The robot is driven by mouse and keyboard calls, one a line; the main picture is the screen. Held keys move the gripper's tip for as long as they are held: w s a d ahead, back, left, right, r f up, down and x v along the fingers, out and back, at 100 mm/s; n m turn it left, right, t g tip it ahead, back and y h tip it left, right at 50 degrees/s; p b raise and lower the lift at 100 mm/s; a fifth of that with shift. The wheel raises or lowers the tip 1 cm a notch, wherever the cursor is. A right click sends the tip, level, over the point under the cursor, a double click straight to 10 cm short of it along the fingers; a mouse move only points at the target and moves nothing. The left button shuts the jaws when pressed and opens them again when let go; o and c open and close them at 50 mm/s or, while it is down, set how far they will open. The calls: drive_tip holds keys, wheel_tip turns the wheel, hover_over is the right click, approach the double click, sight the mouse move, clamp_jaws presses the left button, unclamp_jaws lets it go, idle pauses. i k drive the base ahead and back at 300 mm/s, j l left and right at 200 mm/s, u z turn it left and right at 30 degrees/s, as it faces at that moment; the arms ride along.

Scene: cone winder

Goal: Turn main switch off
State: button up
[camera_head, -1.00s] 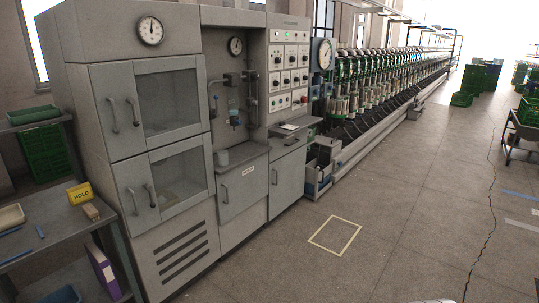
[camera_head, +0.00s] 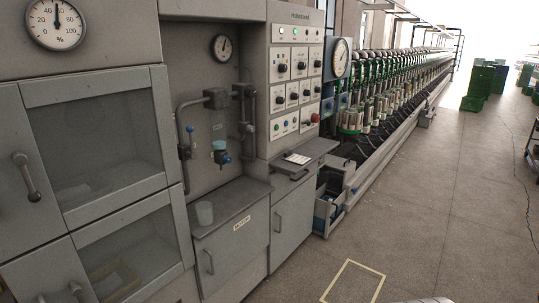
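A grey control panel (camera_head: 293,80) stands upright in the middle of the view, right of the pipe recess. It carries rows of black rotary knobs on white plates, such as one knob (camera_head: 282,68) at the upper left. A lower row has small coloured buttons and a red knob (camera_head: 315,118) at the right end. Which of these is the main switch cannot be told, as the labels are too small to read. My gripper is not clearly in view; only a pale blurred shape shows at the bottom edge.
A small shelf (camera_head: 318,147) with a white pad juts out below the panel. Left are glass-door cabinets (camera_head: 100,140) and a recess with pipes and a cup (camera_head: 205,212). Blue bins (camera_head: 325,208) stand right of the cabinet. The floor (camera_head: 400,210) in front is open.

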sight(315, 118)
drive_tip(key=i+z, duration=0.2)
drive_tip(key=i, duration=0.35)
drive_tip(key=i+j+z, duration=0.15)
drive_tip(key=i, duration=0.4)
drive_tip(key=i+j+z, duration=0.1)
drive_tip(key=i+z, duration=0.25)
drive_tip(key=i, duration=2.3)
